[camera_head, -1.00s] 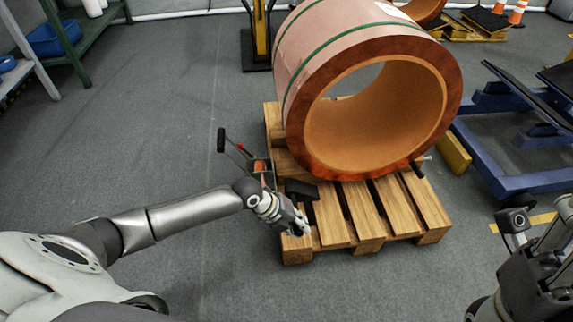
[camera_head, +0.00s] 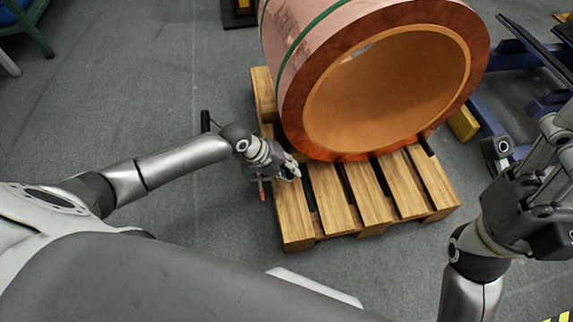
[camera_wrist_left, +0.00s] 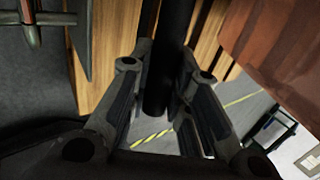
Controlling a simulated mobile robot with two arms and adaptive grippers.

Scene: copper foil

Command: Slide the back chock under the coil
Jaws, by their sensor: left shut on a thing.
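The large copper coil (camera_head: 290,98) lies on its side on the wooden pallet (camera_head: 296,222), its open bore facing me. My left gripper (camera_head: 292,172) is at the pallet's left edge, close to the coil's lower left side. In the left wrist view, its fingers (camera_wrist_left: 158,95) are shut on a black bar (camera_wrist_left: 172,55) that runs upward between them. Whether this bar belongs to the back chock cannot be told, and no chock body shows clearly beneath the coil. My right gripper (camera_head: 528,200) is at the right, away from the pallet; its finger state is unclear.
A tool with a reddish grip (camera_head: 262,188) stands partly hidden beside the pallet's left edge. A yellow block (camera_head: 464,124) and blue frame (camera_head: 490,80) are right of the coil. A green-legged shelf (camera_head: 28,30) is at far left.

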